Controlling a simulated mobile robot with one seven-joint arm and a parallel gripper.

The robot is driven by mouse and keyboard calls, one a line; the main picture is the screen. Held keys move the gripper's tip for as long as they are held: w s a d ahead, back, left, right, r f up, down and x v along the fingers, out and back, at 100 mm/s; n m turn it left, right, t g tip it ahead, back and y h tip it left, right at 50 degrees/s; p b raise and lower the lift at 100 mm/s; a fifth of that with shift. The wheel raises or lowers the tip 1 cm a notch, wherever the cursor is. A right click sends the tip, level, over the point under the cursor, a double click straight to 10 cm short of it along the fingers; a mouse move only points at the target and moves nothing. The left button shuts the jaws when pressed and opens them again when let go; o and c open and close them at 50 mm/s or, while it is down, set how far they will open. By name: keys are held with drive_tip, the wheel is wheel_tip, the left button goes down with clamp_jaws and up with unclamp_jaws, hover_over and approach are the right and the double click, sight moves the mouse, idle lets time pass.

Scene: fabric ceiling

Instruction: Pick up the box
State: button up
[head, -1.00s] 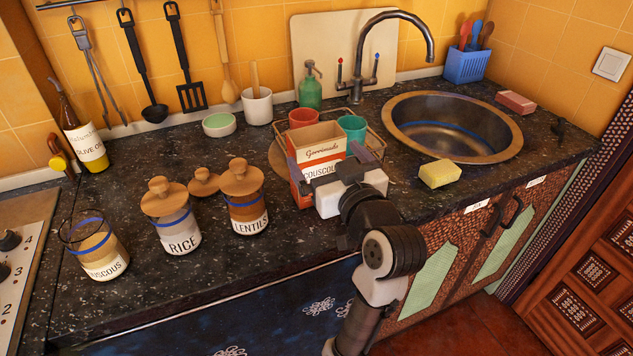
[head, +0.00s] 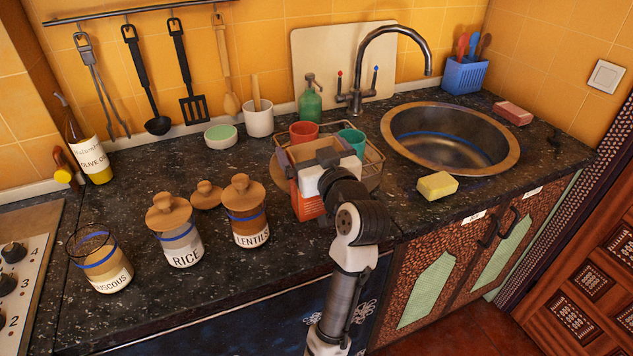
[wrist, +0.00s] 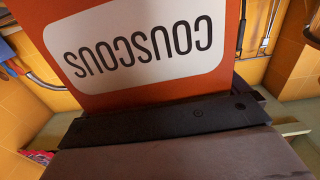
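The box is an orange couscous box (head: 310,205) with an open top, standing by the wire rack on the counter. My gripper (head: 319,156) is at its front, with one dark finger near each side of the box. In the wrist view the box's front face (wrist: 205,72) is very close, its white COUSCOUS label upside down. My gripper hides part of the box's front in the head view.
A wire rack (head: 377,174) with a red cup (head: 304,131) and a teal cup (head: 352,139) stands behind the box. The lentils jar (head: 246,212) is to its left. A yellow sponge (head: 437,185) and the sink (head: 450,138) are to the right.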

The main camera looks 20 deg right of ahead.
drive_tip(key=c, duration=1.2)
drive_tip(key=shift+o, duration=0.2)
drive_tip(key=shift+r, duration=0.1)
